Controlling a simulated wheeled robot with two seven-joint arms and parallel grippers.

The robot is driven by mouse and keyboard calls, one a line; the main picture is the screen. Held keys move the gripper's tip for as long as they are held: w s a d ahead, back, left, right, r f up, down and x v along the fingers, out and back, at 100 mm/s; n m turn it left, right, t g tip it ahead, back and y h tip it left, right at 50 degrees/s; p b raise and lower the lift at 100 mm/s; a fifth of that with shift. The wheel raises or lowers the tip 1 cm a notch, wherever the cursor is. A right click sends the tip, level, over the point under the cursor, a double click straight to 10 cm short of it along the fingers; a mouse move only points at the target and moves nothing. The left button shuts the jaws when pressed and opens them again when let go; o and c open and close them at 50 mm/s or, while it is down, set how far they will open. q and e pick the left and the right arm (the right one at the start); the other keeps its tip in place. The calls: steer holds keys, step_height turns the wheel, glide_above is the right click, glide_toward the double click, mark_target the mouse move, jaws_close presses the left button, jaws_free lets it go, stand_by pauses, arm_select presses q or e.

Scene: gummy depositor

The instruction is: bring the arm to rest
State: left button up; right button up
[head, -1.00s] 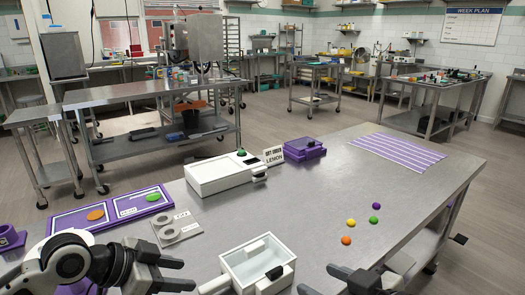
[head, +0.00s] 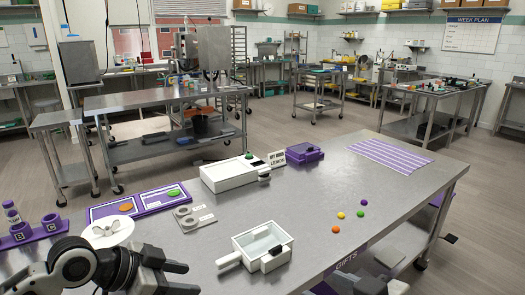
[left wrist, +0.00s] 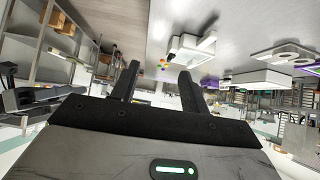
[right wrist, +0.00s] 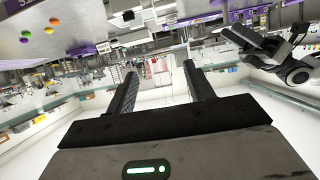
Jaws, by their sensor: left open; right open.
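My left gripper (head: 172,272) is at the lower left of the head view, in front of the table (head: 225,222). Its fingers are apart with nothing between them, as the left wrist view (left wrist: 158,88) also shows. My right gripper (right wrist: 158,88) has its fingers apart and empty in the right wrist view. In the head view only a dark part of the right arm shows at the bottom edge, right of centre, and its fingertips are hard to make out there. My left arm (right wrist: 285,62) also shows at the right of the right wrist view.
A white open box with a handle (head: 233,258) stands near the table's front edge. Several gummies lie to its right, including an orange one (head: 335,230). A white machine (head: 222,178), a purple box (head: 305,153) and a white dish (head: 122,238) also stand on the table.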

arm_select(q)
steer(key=s+d+f+n+t+b, duration=0.2)
steer(key=s+d+f+b, duration=0.15)
steer(key=f, duration=0.45)
steer(key=s+d+f+n+t+b, duration=0.1)
steer(key=s+d+f+n+b, duration=0.2)
steer(key=f, duration=0.5)
steer(key=s+a+f+n+t+y+b, duration=0.2)
steer(key=s+a+f+n+y+b, duration=0.1)
steer(key=s+f, duration=0.5)
steer(key=shift+s+a+f+n+y, duration=0.35)
steer(key=shift+s+a+n+y, duration=0.15)
steer(key=shift+s+a+y, duration=0.4)
arm_select(e)
steer(key=s+d+f+m+h, duration=0.1)
steer(key=s+f, duration=0.2)
steer(key=f, duration=0.6)
steer(key=s+f+m+h, duration=0.1)
steer(key=s+f, duration=0.3)
steer(key=f, duration=0.6)
steer(key=s+d+f+m+h, duration=0.1)
steer(key=s+f+m, duration=0.1)
steer(key=f, duration=0.8)
steer(key=shift+s+d+m+h, duration=0.3)
steer(key=shift+s+d+h, duration=0.1)
steer(key=shift+s, duration=0.35)
